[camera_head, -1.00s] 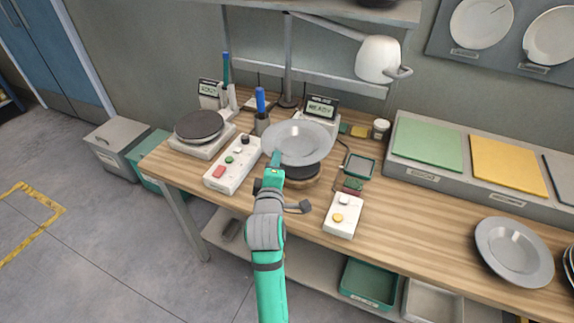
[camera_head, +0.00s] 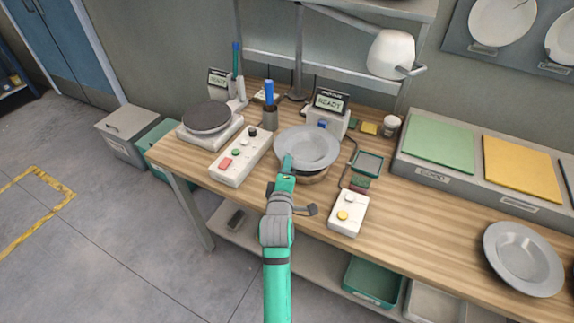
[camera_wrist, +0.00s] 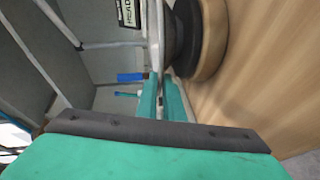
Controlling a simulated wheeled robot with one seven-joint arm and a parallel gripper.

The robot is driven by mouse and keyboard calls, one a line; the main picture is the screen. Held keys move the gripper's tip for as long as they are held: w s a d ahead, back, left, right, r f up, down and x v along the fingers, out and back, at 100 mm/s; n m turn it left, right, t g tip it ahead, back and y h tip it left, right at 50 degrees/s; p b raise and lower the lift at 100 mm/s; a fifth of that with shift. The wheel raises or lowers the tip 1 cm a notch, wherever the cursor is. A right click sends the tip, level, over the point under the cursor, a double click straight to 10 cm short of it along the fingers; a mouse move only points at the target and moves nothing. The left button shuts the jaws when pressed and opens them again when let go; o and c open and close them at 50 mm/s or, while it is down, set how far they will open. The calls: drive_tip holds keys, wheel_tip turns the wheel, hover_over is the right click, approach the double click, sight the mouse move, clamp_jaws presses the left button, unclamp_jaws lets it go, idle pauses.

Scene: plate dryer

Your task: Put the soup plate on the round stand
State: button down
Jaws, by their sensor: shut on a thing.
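The grey soup plate (camera_head: 308,147) is in my gripper (camera_head: 287,168), which is shut on its near rim. The plate is roughly level, right over the round stand (camera_head: 316,178). In the wrist view the plate (camera_wrist: 155,42) is seen edge-on beside the stand's dark top and wooden base (camera_wrist: 211,40). The plate is very close to the dark top; I cannot tell whether they touch. My gripper (camera_wrist: 161,100) also shows in the wrist view.
A white button panel (camera_head: 240,157) and a dark-topped round device (camera_head: 207,117) stand left. A READY display (camera_head: 330,102) and a pen cup (camera_head: 270,117) are behind. A small control box (camera_head: 348,213) is at right. Another grey plate (camera_head: 523,259) lies far right. A lamp (camera_head: 390,54) hangs above.

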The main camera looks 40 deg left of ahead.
drive_tip(key=c, duration=1.8)
unclamp_jaws()
drive_tip(key=shift+c, duration=0.2)
drive_tip(key=v, duration=1.2)
drive_tip(key=shift+f, duration=0.1)
